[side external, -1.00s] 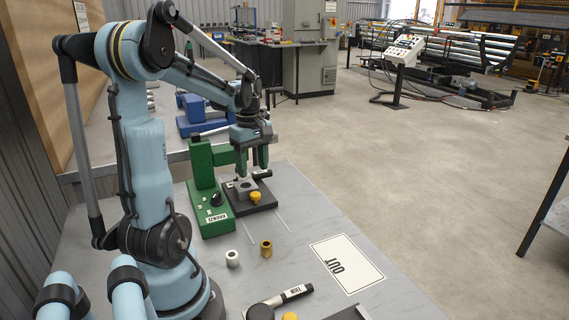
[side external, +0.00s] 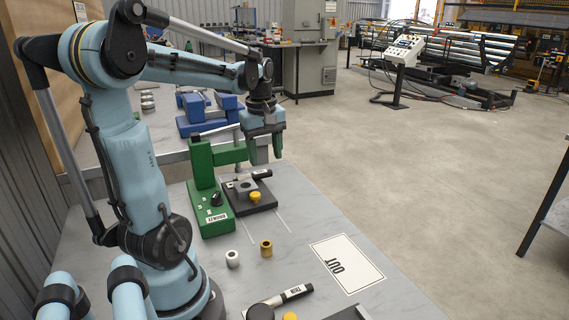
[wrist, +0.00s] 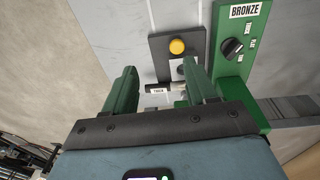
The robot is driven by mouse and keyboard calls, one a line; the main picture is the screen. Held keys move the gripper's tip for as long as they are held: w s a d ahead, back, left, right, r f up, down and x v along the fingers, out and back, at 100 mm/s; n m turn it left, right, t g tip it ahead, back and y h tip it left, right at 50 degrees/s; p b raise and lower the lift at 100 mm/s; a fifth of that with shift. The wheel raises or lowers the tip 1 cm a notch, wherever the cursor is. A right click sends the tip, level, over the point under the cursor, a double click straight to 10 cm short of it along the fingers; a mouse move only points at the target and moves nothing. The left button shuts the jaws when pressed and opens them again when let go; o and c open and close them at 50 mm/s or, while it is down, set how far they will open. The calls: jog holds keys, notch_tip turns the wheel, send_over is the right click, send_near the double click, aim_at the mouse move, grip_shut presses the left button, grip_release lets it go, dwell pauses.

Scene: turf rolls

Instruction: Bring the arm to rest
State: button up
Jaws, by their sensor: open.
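In the side view the plate (side external: 262,208) carries a grey block (side external: 245,188), the yellow knob and a black-handled tool (side external: 262,174).
A white ring (side external: 232,259) and a bronze ring (side external: 266,249) stand on the grey table near an OUT sheet (side external: 347,264). A tool marked THIN (side external: 291,294) lies in front. A blue machine (side external: 208,113) stands behind. The air right of my gripper is clear.

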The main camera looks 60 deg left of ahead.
jog(key=w+d+f+m+t, duration=0.1)
jog(key=d+m+t, duration=0.2)
jog(key=d+m, duration=0.6)
jog(key=w+d+f+m+t, duration=0.1)
jog(key=w+d+m+t, duration=0.1)
jog(key=d+m, duration=0.7)
jog(key=d+t, duration=0.1)
jog(key=d, duration=0.4)
jog(key=shift+h, duration=0.3)
